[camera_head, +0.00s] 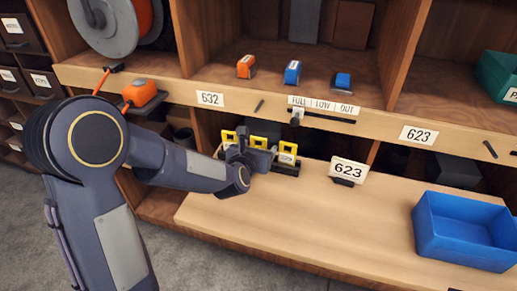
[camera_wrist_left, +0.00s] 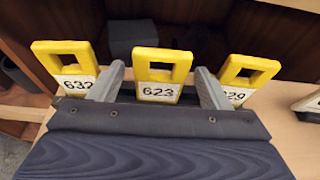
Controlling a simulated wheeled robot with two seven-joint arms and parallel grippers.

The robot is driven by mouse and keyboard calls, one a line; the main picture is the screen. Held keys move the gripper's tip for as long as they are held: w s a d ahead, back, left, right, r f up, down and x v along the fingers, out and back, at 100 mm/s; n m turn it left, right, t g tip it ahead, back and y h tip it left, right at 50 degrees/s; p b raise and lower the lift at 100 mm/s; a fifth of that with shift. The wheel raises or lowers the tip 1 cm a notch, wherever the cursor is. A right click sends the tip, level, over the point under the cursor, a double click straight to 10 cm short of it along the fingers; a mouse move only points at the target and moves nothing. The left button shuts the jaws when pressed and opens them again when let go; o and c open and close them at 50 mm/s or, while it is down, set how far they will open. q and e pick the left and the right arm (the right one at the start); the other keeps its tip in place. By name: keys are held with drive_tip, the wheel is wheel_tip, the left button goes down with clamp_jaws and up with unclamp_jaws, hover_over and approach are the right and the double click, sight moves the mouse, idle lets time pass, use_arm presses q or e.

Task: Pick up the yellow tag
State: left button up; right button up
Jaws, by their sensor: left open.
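Three yellow tags stand in a row on the bench in a dark holder. In the left wrist view the middle tag (camera_wrist_left: 162,66), marked 623, stands upright between the two fingers of my open left gripper (camera_wrist_left: 160,88). The tag marked 632 (camera_wrist_left: 66,62) is outside the left finger, and a tag ending in 29 (camera_wrist_left: 247,74) is outside the right finger, its first digit hidden. In the head view my left gripper (camera_head: 250,154) is at the row and partly covers the tags (camera_head: 288,154). My right gripper is not in view.
A white 623 card (camera_head: 348,171) stands on the bench (camera_head: 300,222) right of the tags. A blue bin (camera_head: 465,230) is at the right. The shelf edge (camera_head: 260,104) with 632 and 623 labels overhangs behind the tags. The bench's middle is clear.

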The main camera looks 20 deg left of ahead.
use_arm(q)
drive_tip(key=shift+w+f, duration=0.2)
drive_tip(key=shift+w, duration=0.25)
drive_tip(key=c, duration=1.1)
drive_tip(key=shift+o, duration=0.2)
